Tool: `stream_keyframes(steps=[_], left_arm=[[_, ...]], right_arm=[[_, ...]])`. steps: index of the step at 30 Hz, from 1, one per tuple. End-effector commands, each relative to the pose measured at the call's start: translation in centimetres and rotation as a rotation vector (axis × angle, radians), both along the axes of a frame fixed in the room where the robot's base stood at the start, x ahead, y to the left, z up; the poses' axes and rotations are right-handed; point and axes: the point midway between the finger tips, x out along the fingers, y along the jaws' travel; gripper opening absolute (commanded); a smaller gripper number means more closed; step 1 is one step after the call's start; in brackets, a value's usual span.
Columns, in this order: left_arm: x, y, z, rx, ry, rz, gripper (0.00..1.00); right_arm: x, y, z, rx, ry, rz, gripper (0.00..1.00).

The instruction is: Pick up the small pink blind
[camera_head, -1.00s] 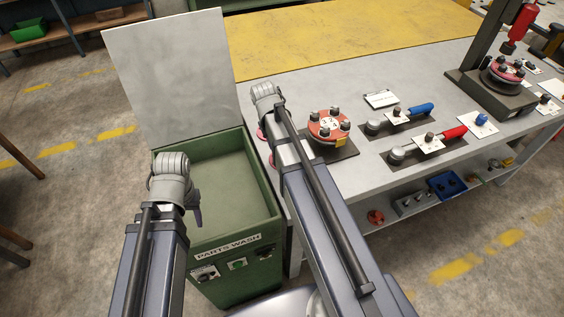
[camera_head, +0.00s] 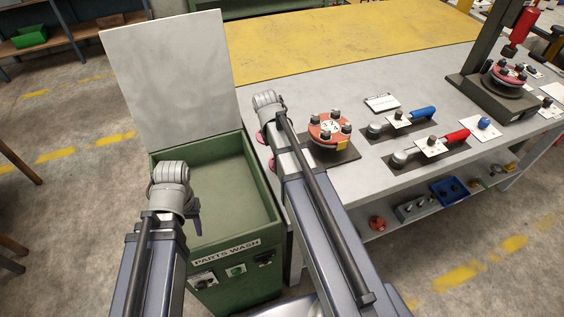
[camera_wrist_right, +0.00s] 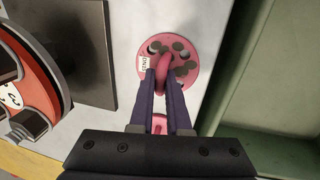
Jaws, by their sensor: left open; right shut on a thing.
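A small pink disc (camera_wrist_right: 188,50) with dark round spots, a raised ring handle and a white tag lies on the bench in the right wrist view. My right gripper (camera_wrist_right: 164,72) is shut on its ring handle. A second pink thing (camera_wrist_right: 159,122) is partly hidden between my fingers. In the head view, two pink edges (camera_head: 261,137) (camera_head: 270,162) show beside my right arm, mostly hidden, as are my right fingertips. My left gripper (camera_head: 195,218) hangs open over the green parts-wash bin, away from the discs.
The green parts wash (camera_head: 265,205) with its raised lid (camera_head: 170,75) stands left of the bench. A red flanged spool (camera_head: 328,128) with bolts sits on a dark plate right of my right arm. Blue-handled (camera_head: 422,113) and red-handled (camera_head: 456,136) tools lie further right.

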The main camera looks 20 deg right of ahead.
Motion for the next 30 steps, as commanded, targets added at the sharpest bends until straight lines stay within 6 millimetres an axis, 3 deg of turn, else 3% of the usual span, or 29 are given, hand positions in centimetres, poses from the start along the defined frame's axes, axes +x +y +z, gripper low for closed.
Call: stream_keyframes(steps=[19, 30], left_arm=[[0.0, 0.0, 0.4, 0.000, 0.000, 0.000, 0.50], [0.0, 0.0, 4.2, 0.000, 0.000, 0.000, 0.50]], right_arm=[[0.0, 0.0, 0.4, 0.000, -0.001, 0.000, 0.00], [0.0, 0.0, 4.2, 0.000, 0.000, 0.000, 0.00]])
